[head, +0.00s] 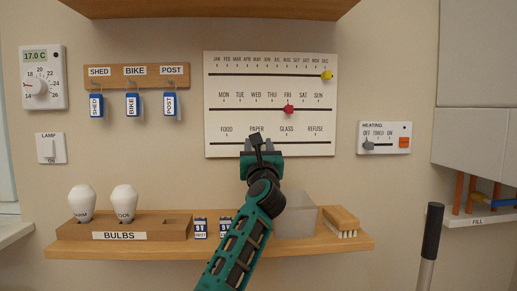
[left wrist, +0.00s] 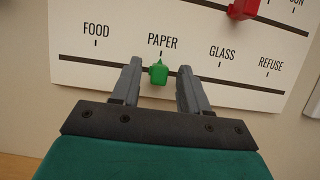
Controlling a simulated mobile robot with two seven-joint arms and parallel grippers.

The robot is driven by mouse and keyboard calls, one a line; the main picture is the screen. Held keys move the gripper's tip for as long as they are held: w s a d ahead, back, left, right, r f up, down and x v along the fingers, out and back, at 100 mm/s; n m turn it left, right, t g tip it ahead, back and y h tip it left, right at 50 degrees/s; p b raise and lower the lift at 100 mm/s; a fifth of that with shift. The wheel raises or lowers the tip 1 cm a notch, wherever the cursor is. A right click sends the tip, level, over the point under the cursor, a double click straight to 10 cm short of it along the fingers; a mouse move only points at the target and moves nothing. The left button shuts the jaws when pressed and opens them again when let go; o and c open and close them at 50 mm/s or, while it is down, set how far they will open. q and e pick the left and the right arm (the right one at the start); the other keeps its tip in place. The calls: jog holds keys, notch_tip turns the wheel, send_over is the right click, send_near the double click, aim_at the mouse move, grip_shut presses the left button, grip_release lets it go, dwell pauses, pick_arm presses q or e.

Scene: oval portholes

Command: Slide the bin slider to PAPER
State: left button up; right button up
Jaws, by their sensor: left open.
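The bin slider is a green knob (left wrist: 159,73) on the lowest track of the white board (head: 212,130). In the left wrist view its pointed top sits just under the PAPER mark, between FOOD and GLASS. In the head view my gripper hides the knob. My left gripper (head: 257,142) is at the board in front of PAPER. In the left wrist view its fingers (left wrist: 158,88) are open, one on each side of the knob, with visible gaps to it. My right gripper is not in view.
Above are a red day slider (head: 289,109) at FRI and a yellow month slider (head: 326,75) at DEC. A heating switch panel (head: 384,138) is at right.

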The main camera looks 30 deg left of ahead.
pick_arm(q)
jog(key=v, duration=1.3)
